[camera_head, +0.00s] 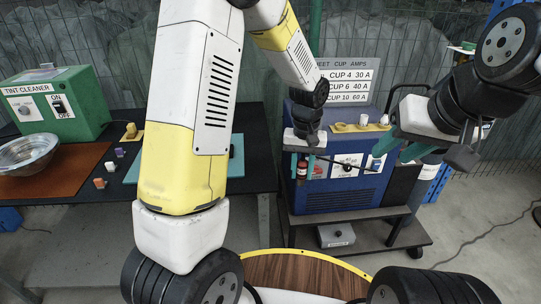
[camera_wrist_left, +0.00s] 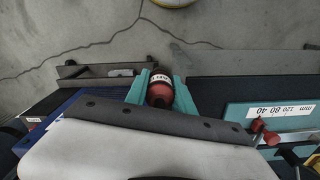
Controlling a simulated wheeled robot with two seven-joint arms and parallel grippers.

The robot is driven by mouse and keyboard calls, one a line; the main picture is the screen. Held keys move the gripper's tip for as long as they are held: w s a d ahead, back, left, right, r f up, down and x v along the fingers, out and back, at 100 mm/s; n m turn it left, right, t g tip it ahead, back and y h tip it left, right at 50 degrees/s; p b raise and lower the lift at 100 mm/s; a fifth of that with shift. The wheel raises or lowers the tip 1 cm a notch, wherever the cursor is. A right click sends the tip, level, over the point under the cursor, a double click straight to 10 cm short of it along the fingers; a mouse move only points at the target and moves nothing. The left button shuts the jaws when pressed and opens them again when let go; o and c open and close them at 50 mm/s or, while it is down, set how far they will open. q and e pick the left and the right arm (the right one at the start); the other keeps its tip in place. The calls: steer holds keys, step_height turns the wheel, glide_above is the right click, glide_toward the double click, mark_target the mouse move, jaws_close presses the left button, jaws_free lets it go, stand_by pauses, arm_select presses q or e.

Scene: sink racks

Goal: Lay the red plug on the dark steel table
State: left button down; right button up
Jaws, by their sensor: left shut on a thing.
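The red plug (camera_wrist_left: 160,92), a rounded dark red piece with a white lettered band, sits between the teal fingers of my left gripper (camera_wrist_left: 161,93) in the left wrist view. The gripper is shut on it. In the head view my left gripper (camera_head: 304,163) hangs in front of the blue machine, and the plug shows only small and red there (camera_head: 302,169). The dark steel table (camera_head: 257,152) is to the left of this gripper, partly hidden by my left arm. My right gripper (camera_head: 398,151) is at the right with its teal fingers apart and empty.
The blue machine (camera_head: 340,190) stands on a wheeled cart (camera_head: 350,222). Dark tabletop is bare near its right edge.

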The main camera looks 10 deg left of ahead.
arm_select(q)
steer(key=w+a, duration=0.2)
steer(key=a, duration=0.2)
steer(key=w+a+f, duration=0.1)
steer(key=w+a, duration=0.1)
steer(key=a, duration=0.3)
steer(key=w+a, duration=0.3)
steer(key=a, duration=0.2)
steer(key=shift+f, duration=1.85)
steer(key=shift+f, duration=0.15)
steer(key=c, duration=1.1)
jaws_free()
